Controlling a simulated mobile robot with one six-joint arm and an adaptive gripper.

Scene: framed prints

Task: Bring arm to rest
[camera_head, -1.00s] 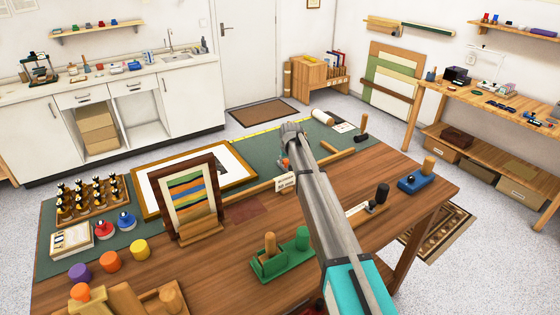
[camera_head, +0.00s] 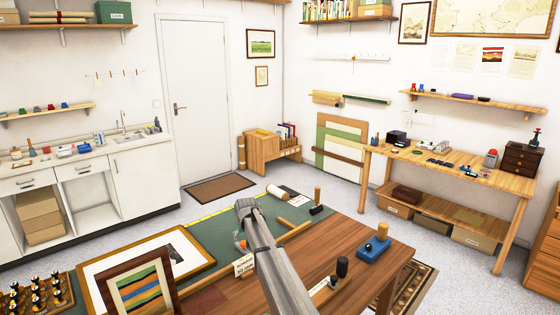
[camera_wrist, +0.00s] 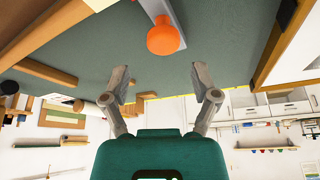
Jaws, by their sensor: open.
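My arm reaches out over the wooden workbench (camera_head: 345,250) from the bottom of the head view. Its end, with my gripper (camera_head: 244,208), is over the green mat (camera_head: 222,228); the fingers are hard to make out there. In the wrist view my gripper (camera_wrist: 161,85) has two grey fingers spread wide with nothing between them. An orange knob (camera_wrist: 165,38) on a grey bar shows just beyond the fingertips, apart from them. An orange spot (camera_head: 241,244) also shows beside my gripper in the head view.
A large framed print (camera_head: 150,262) lies left of my arm, with a smaller striped framed print (camera_head: 140,292) propped up in front. A blue tool (camera_head: 373,248) and a dark-knobbed tool (camera_head: 338,274) stand to the right. A white roll (camera_head: 276,192) lies beyond my gripper.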

